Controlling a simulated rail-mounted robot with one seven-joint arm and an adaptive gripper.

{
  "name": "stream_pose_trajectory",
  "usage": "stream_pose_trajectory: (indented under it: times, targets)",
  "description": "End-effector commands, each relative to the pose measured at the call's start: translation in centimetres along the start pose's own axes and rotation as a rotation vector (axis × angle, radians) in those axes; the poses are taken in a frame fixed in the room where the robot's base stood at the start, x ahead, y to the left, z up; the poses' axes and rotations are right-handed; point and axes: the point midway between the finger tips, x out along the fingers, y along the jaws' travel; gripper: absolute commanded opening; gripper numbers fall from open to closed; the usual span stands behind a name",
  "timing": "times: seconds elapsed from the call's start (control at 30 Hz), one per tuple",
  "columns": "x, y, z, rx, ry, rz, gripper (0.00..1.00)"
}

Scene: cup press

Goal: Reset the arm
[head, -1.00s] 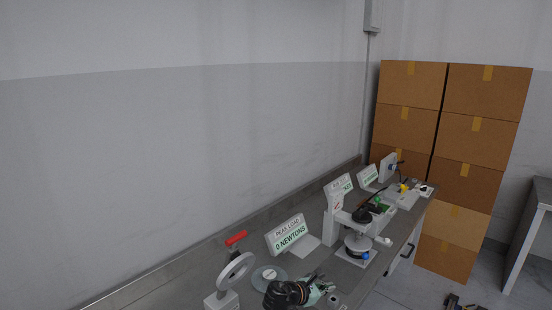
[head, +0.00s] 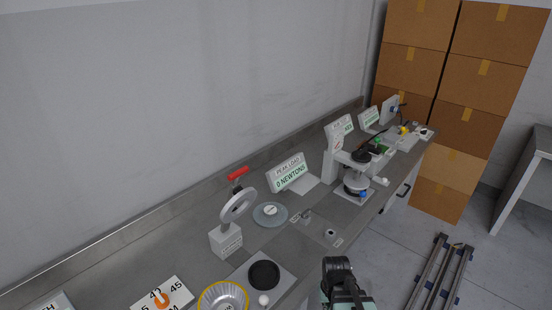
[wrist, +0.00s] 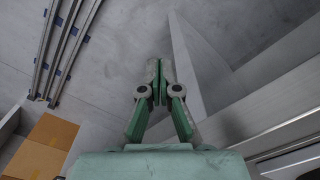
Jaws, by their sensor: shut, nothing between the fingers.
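My gripper (head: 346,299) is at the bottom of the head view, with its dark wrist part above its green body. It appears off the bench's front edge, with floor behind it. Its fingertips are not clear there. In the wrist view my gripper (wrist: 160,78) points away over the grey floor, its two green fingers closed together with nothing between them. The bench (head: 130,260) runs along the wall to the left of my gripper.
On the bench are a press with a round grey wheel (head: 238,206) and red handle, a peak load display (head: 290,172) reading 0 newtons, a fluted bowl (head: 222,297) and a black round pad (head: 264,275). Cardboard boxes (head: 440,140) stand at the back. Metal rails (head: 437,275) lie on the floor.

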Motion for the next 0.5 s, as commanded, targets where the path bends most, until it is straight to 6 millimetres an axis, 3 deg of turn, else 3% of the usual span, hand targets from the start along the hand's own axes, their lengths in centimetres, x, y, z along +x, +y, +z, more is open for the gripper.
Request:
stream_pose_trajectory:
  times: [0.37, 0.5]
  targets:
    - [8.3, -0.2, 5.8, 0.012, -0.136, -0.007, 0.0]
    - [12.4, -0.2, 9.3, 0.011, -0.21, -0.007, 0.0]
